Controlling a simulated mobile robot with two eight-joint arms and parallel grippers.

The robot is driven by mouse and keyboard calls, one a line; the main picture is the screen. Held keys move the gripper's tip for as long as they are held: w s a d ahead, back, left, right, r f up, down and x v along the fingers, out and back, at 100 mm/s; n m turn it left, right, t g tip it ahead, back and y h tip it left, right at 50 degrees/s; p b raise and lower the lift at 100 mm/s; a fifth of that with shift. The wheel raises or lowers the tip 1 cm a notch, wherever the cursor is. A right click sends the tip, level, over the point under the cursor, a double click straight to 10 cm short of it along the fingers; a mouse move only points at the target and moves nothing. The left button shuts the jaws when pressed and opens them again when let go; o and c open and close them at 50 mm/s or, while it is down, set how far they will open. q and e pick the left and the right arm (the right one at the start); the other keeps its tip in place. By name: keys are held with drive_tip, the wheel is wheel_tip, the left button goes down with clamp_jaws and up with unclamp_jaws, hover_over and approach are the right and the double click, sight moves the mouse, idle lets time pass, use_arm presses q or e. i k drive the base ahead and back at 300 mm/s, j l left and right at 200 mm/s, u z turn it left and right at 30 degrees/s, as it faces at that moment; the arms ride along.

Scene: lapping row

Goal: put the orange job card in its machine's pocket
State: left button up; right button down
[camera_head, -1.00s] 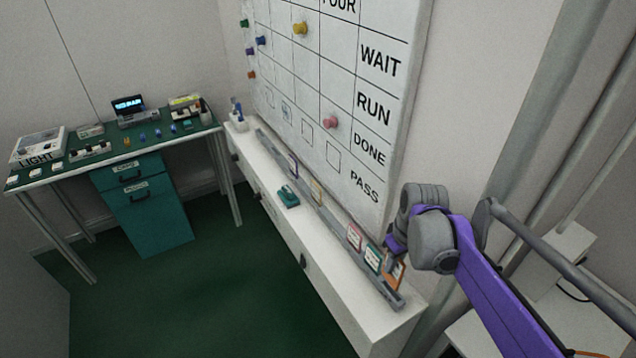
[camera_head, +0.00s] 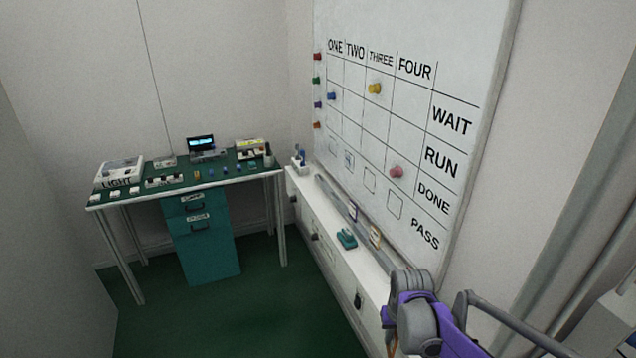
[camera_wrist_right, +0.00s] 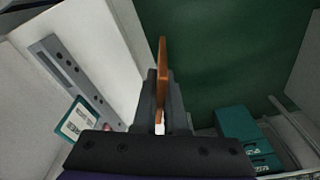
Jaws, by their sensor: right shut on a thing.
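My right gripper (camera_wrist_right: 160,112) is shut on the orange job card (camera_wrist_right: 162,65), which shows nearly edge-on between the fingers in the right wrist view. In the head view my right gripper (camera_head: 388,322) is at the bottom, in front of the white ledge, mostly hidden behind my own wrist. The card's printed face is not readable. A grey card rail (camera_head: 330,195) runs along the ledge and also shows in the wrist view (camera_wrist_right: 62,62). My left gripper is not in view.
A purple-edged card (camera_head: 352,211) and a yellow-edged card (camera_head: 375,237) stand in the rail. A teal card (camera_wrist_right: 75,120) shows in the wrist view. A teal object (camera_head: 347,239) lies on the white ledge (camera_head: 322,232). A whiteboard (camera_head: 410,130) rises behind. Green floor is clear at left.

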sight(366, 268)
drive_tip(key=i+j, duration=0.3)
drive_tip(key=i, duration=0.2)
drive_tip(key=i+j, duration=0.3)
drive_tip(key=i, duration=0.2)
drive_tip(key=i+j, duration=0.3)
drive_tip(key=i, duration=0.25)
drive_tip(key=i+j, duration=0.3)
drive_tip(key=i, duration=0.2)
